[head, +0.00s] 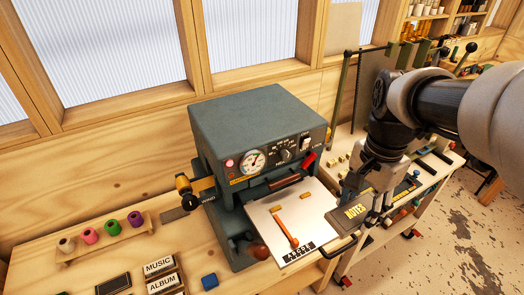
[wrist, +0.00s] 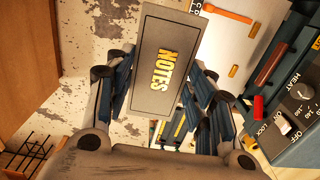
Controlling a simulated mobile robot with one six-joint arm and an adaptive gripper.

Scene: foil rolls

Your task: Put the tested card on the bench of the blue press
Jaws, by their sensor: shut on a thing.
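A dark grey card (head: 343,222) with gold NOTES lettering is in my gripper (head: 368,208). In the wrist view the card (wrist: 152,92) sits between the two blue-padded fingers, its lettering facing the camera. My gripper is shut on it, to the right of the press and beside its white plate. The blue-grey press (head: 258,115) stands on the wooden bench (head: 125,190). It has a gauge, a dial, a lit pink lamp and a red lever. Its white plate (head: 325,203) sticks out in front and bears an orange-handled tool, small gold pieces and black type.
A rack of coloured foil rolls (head: 100,235) stands on the bench at left. Signs reading MUSIC (head: 158,266) and ALBUM (head: 162,283), a dark pad (head: 113,284) and a blue block (head: 210,281) lie near the front. A second cluttered table (head: 430,170) is at right.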

